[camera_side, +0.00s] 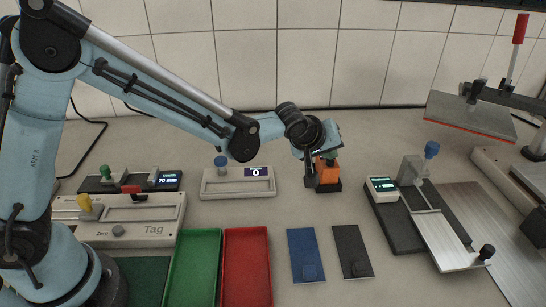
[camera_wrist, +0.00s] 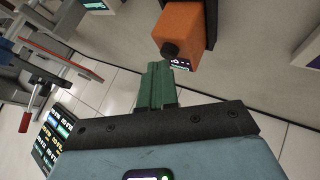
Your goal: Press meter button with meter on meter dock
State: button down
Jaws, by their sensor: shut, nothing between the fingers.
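The orange meter (camera_side: 328,174) sits on its dark meter dock (camera_side: 324,188) in the middle of the bench. In the wrist view, the meter (camera_wrist: 190,32) shows a round black button (camera_wrist: 169,49) and a small lit screen (camera_wrist: 180,64). My gripper (camera_wrist: 157,68) has its green fingers shut and empty. Its tips appear just short of the button; whether they touch it, I cannot tell. In the side view, my wrist is close above and behind the meter, and my fingertips are mostly hidden. The dock also shows partly in the wrist view (camera_wrist: 210,20).
A white unit with a display (camera_side: 237,183) stands left of the meter. Green (camera_side: 193,265) and red (camera_side: 247,265) trays and blue (camera_side: 306,255) and black (camera_side: 352,251) plates lie in front. A metal fixture (camera_side: 440,232) and a press (camera_side: 475,115) stand right.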

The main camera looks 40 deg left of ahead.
aim_at(326, 166)
jog(key=shift+f, duration=0.25)
jog(key=shift+r, duration=0.1)
dwell(0.5)
jog(key=shift+r, duration=0.85)
jog(key=shift+r, duration=2.5)
